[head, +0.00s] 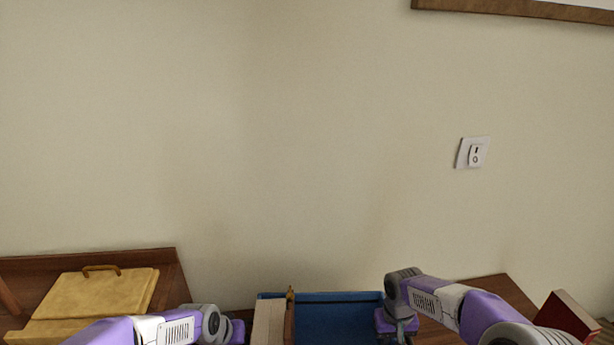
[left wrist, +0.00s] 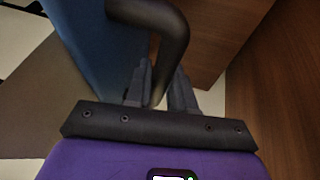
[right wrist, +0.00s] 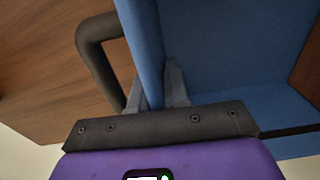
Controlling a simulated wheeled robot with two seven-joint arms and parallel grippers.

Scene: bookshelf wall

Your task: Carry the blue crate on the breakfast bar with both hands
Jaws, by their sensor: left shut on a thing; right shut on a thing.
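The blue crate (head: 340,297) is at the bottom middle of the head view, cut off by the lower edge. A pale block (head: 268,322) and a thin brown piece (head: 290,318) show inside it. My left gripper (head: 236,331) is at its left side; in the left wrist view the jaws (left wrist: 158,88) are closed around a dark curved handle (left wrist: 172,25) beside the blue wall (left wrist: 88,45). My right gripper (head: 400,328) is at its right side; in the right wrist view the jaws (right wrist: 155,88) straddle the blue wall (right wrist: 146,45), beside another dark handle (right wrist: 90,40). The crate's underside is hidden.
A brown wooden surface (head: 488,286) shows behind my right arm. A yellow board-like object with a handle (head: 95,295) is at the left, by dark wood. A red object (head: 568,316) is at the far right. The plain wall behind carries a white switch (head: 473,152).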

